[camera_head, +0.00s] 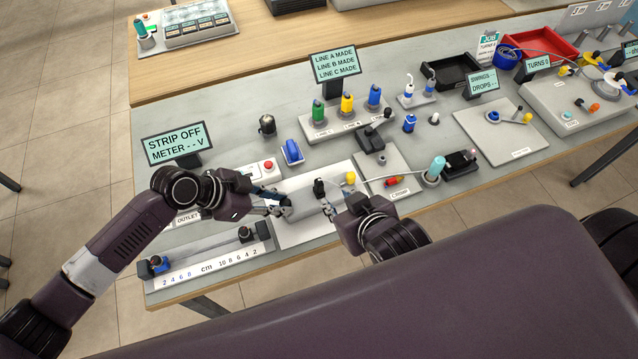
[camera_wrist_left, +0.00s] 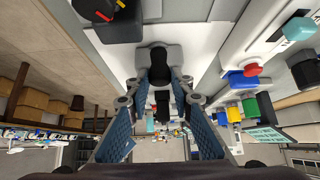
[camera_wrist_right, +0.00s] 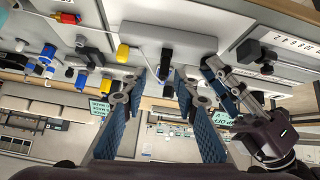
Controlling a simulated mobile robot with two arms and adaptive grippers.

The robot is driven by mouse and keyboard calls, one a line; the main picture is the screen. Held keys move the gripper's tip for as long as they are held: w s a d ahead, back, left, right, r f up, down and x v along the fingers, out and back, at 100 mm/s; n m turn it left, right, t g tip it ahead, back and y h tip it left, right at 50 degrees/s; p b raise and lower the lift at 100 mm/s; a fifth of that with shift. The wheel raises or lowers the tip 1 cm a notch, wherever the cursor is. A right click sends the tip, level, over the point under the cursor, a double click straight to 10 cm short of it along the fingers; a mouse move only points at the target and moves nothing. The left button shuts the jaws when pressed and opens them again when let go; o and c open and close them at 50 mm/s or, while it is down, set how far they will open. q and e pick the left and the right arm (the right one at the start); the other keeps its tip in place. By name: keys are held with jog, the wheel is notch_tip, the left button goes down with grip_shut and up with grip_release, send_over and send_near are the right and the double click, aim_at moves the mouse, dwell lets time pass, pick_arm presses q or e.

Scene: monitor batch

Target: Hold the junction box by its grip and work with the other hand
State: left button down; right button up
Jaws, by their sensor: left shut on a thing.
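The junction box is a grey box (camera_head: 303,193) on a white mat (camera_head: 304,232), between my two grippers in the head view. My left gripper (camera_head: 286,207) reaches it from the left. In the left wrist view, my left gripper (camera_wrist_left: 159,78) is shut on the box's black grip (camera_wrist_left: 158,60). The grey box (camera_wrist_right: 150,36) also shows in the right wrist view, with a yellow-capped part (camera_wrist_right: 122,52) beside it. My right gripper (camera_head: 331,208) is at the box's right side, its fingers apart. The arms hide part of the box.
A ruler rail (camera_head: 210,268) lies along the front left edge. A blue rocker switch (camera_head: 292,151), a stand with green, yellow and blue posts (camera_head: 345,125) and a sign reading STRIP OFF (camera_head: 178,145) stand nearby.

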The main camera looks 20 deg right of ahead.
aim_at(320, 187)
jog(key=shift+m, duration=0.5)
jog(key=shift+w+a+r+x, duration=0.2)
jog(key=shift+x, duration=1.2)
jog(key=shift+w+a+r+x, duration=0.15)
jog(key=shift+a+r+x, duration=0.05)
jog(key=shift+x, duration=1.25)
jog(key=shift+w+a+r+x, duration=0.15)
jog(key=shift+w+a+x, duration=0.05)
jog(key=shift+x, duration=1.2)
jog(key=shift+c, duration=0.6)
grip_shut()
